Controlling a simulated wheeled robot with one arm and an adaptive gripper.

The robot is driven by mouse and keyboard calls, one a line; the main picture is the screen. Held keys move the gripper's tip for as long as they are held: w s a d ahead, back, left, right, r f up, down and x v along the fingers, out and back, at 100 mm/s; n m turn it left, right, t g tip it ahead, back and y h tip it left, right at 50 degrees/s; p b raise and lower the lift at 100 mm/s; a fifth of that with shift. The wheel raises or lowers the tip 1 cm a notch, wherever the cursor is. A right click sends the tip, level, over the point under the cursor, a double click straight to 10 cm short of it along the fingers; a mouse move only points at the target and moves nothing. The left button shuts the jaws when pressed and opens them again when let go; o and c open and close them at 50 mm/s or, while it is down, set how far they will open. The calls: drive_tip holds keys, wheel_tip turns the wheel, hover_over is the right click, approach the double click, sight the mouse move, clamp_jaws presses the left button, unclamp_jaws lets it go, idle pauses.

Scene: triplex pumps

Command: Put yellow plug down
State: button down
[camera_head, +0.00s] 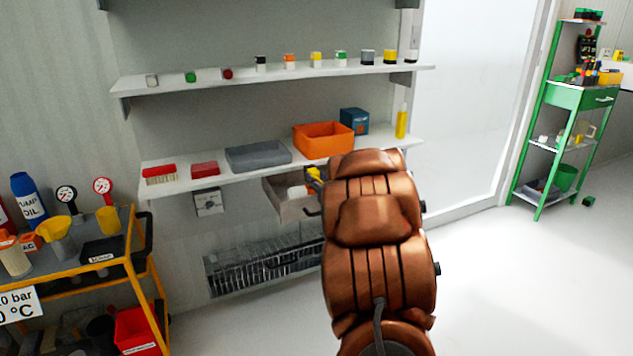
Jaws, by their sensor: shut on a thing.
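The yellow plug (314,174) shows as a small yellow and dark shape at the far upper left end of my copper-coloured arm, in front of the lower shelf's edge. My gripper (316,186) is mostly hidden behind the arm, with only a dark part showing beside the plug. It is shut on the yellow plug. Whether the plug touches anything behind it cannot be told.
The lower wall shelf (225,179) holds a grey tray (258,156), an orange bin (323,140), a blue box (354,121) and a red-topped brush (160,174). Under it is an open box (290,205). An orange-framed cart (142,290) stands left, a green rack (545,130) right.

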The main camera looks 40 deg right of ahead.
drive_tip(key=shift+f, duration=0.35)
drive_tip(key=shift+f, duration=0.25)
drive_tip(key=c, duration=0.8)
unclamp_jaws()
